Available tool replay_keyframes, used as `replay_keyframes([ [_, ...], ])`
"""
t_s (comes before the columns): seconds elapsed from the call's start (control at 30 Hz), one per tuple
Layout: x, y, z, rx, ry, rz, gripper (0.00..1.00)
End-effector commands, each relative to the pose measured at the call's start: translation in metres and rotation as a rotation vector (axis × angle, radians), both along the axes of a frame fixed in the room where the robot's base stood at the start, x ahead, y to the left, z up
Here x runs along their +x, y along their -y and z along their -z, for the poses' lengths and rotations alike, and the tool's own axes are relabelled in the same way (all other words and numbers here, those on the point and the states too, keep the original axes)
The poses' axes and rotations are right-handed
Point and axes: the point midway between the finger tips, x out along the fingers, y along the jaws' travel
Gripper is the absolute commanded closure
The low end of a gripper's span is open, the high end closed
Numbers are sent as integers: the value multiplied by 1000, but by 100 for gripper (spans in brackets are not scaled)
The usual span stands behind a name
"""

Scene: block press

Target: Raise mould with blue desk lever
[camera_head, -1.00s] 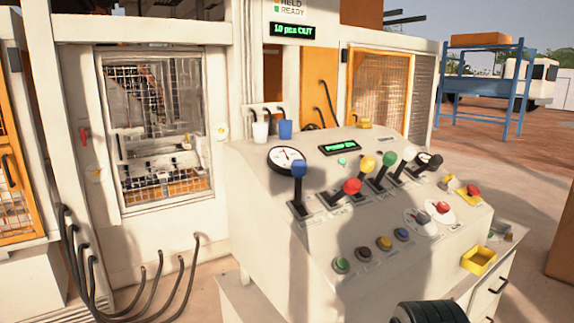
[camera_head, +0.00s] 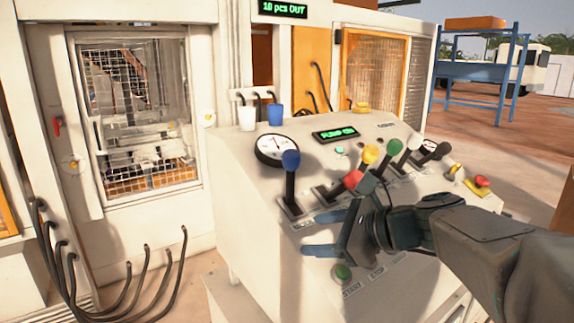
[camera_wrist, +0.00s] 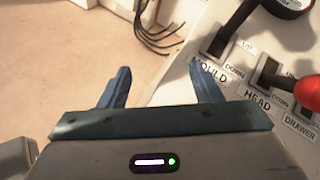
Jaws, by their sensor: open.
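The blue desk lever (camera_head: 291,163) stands upright at the left end of the lever row on the sloped desk. In the wrist view its dark shaft (camera_wrist: 235,25) rises from a slot labelled MOULD, with UP and DOWN marks; its blue knob is out of that view. My gripper (camera_head: 322,233) is open and empty, with blue fingers pointing left, below and to the right of the blue lever. It also shows in the wrist view (camera_wrist: 159,72), where the lever is to the right of both fingers. The mould behind the mesh window (camera_head: 135,120) cannot be made out clearly.
A red lever (camera_head: 353,179) stands close to the right of the blue one, then yellow, green, white and black levers. A gauge (camera_head: 275,149) sits behind the blue lever. A green button (camera_head: 342,272) is below my gripper. The floor left of the desk has several hoses.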

Motion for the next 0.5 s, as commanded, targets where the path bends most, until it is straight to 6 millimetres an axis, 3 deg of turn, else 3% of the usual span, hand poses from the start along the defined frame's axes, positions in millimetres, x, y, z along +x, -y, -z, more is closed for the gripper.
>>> replay_keyframes([
  [0.1,33,15,-33,278,-70,135,42],
  [0.23,55,32,-63,512,-119,218,42],
  [0.37,67,43,-80,643,-145,254,42],
  [0.5,74,43,-87,686,-153,263,42],
])
